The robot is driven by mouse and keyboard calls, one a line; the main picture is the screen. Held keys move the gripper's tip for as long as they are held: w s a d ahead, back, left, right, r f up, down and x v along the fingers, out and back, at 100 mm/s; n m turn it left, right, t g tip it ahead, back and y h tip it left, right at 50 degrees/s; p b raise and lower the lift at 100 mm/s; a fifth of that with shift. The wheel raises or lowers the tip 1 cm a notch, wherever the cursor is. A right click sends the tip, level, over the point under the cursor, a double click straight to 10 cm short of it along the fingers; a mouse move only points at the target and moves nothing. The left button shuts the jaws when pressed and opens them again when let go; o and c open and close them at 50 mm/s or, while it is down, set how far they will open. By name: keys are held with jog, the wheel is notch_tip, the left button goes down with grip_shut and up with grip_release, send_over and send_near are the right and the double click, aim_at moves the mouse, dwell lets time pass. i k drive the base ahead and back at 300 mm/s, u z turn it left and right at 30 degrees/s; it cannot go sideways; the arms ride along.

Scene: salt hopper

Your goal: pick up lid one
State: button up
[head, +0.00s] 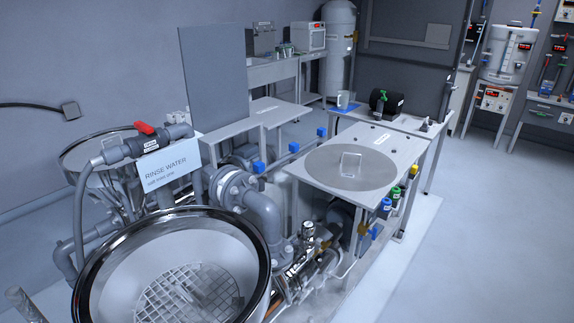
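A round grey lid (336,173) with an upright loop handle (350,165) lies flat in a grey table-like top (402,150), right of the middle in the head view. No label naming it lid one can be read. A large open round hopper (88,262) with a shiny rim stands at the front left, and a grate (180,297) shows inside it. No lid covers this hopper. My gripper is not in view.
Grey pipes, a red-handled valve (145,128) and a "RINSE WATER" sign (171,168) stand between the hopper and the wall. The floor (480,240) at right is clear.

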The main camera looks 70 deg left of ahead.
aim_at(357, 167)
jog(key=u, duration=1.2)
jog(key=i, duration=3.45)
jog(key=u, duration=4.7)
